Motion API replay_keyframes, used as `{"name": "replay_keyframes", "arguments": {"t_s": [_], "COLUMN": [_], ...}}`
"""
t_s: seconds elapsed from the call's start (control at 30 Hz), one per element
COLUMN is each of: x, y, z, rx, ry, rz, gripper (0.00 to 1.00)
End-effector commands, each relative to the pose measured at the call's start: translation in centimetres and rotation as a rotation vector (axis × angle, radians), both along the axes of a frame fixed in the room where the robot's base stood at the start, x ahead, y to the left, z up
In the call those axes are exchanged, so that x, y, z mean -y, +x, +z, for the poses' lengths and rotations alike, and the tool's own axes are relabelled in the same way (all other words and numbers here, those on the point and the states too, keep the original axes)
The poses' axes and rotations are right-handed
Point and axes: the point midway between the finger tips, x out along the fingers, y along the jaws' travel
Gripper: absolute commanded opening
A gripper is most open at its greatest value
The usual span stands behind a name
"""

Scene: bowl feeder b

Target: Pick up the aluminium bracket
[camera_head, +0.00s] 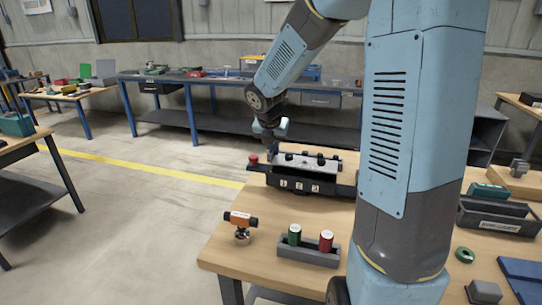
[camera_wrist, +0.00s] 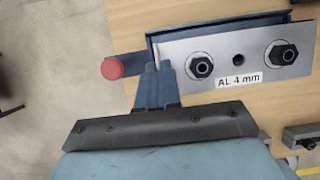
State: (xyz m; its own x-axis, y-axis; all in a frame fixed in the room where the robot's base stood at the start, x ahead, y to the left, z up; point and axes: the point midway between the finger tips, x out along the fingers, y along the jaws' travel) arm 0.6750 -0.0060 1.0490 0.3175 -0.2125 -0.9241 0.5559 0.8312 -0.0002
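The aluminium bracket (camera_wrist: 219,57) is a flat silver plate labelled "AL 4 mm", with a dark hole between two black hex fasteners. In the head view the bracket (camera_head: 303,163) sits on top of a dark fixture (camera_head: 323,188) numbered 1, 2, 3. My gripper (camera_head: 270,141) is at the bracket's left end. In the wrist view my gripper (camera_wrist: 155,78) shows a blue finger overlapping the bracket's left edge. I see only one finger clearly, and I cannot tell whether it touches the plate or whether the gripper is open.
A red knob (camera_wrist: 112,67) projects left of the fixture. In front stand an orange-black tool (camera_head: 241,220) and a grey holder (camera_head: 308,253) with green and red cylinders. Grey bins (camera_head: 497,216) stand at right. Bare wood lies between fixture and holder.

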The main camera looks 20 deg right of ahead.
Motion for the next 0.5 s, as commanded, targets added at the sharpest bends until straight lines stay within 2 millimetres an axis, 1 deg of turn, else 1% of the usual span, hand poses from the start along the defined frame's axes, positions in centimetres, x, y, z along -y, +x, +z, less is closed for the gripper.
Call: {"name": "replay_keyframes", "arguments": {"t_s": [0.03, 0.27, 0.5], "x": [0.1, 0.1, 0.2], "y": [-0.7, -3.6, -7.8], "z": [1.0, 4.6, 6.2], "rx": [0.005, 0.006, 0.004], "ry": [-0.003, -0.002, -0.002], "rz": [-0.002, -0.001, 0.001], "gripper": [0.0, 0.0, 0.0]}}
